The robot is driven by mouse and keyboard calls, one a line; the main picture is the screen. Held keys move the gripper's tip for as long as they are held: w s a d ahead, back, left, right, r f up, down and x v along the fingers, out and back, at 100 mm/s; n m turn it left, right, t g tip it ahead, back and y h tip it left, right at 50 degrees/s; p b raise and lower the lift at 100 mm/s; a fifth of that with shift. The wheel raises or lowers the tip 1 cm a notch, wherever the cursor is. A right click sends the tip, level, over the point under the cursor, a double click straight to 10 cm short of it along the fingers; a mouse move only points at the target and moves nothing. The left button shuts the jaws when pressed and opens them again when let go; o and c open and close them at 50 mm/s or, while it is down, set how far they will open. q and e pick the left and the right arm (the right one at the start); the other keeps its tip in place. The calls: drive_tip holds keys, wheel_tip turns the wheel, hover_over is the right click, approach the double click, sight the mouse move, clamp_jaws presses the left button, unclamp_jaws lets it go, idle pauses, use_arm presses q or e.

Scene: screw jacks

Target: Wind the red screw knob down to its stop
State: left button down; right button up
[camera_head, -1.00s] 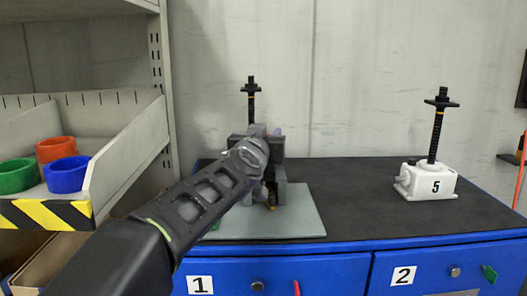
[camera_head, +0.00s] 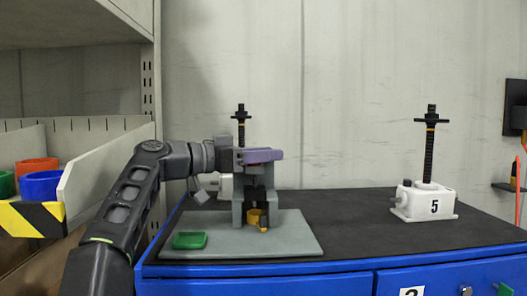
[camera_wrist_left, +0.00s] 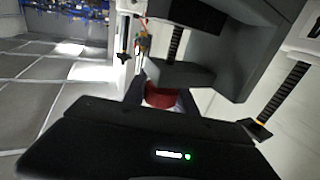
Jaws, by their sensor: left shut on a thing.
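In the left wrist view a red knob (camera_wrist_left: 161,96) sits between the dark fingers of my left gripper (camera_wrist_left: 160,88), which is shut on it. A black threaded screw (camera_wrist_left: 176,42) shows beyond the knob, next to a grey block of the fixture. The knob is hidden there. A yellow piece (camera_head: 254,217) is low in the fixture, and a purple bar (camera_head: 263,155) is at the top. My right gripper is not in view.
A white jack (camera_head: 227,187) with a black screw (camera_head: 241,125) stands behind the fixture. Another white jack, marked 5 (camera_head: 409,203), stands at the right. A green block (camera_head: 190,240) lies on the plate. Bins are at the left. The dark bench top (camera_head: 340,220) is clear between.

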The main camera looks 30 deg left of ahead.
use_arm(q)
drive_tip(key=shift+s+d+r+m+g+h+p, duration=0.15)
drive_tip(key=shift+r+m+g+h+p, duration=0.35)
drive_tip(key=shift+m+g+h+p, duration=0.5)
drive_tip(key=shift+t, duration=0.3)
drive_tip(key=c, duration=1.3)
unclamp_jaws()
drive_tip(key=shift+s, duration=0.1)
drive_tip(key=o, duration=0.3)
drive_tip(key=shift+f+h, duration=0.25)
drive_tip(key=shift+h, duration=0.05)
wheel_tip(320, 180, up, 10)
drive_tip(key=p, duration=0.8)
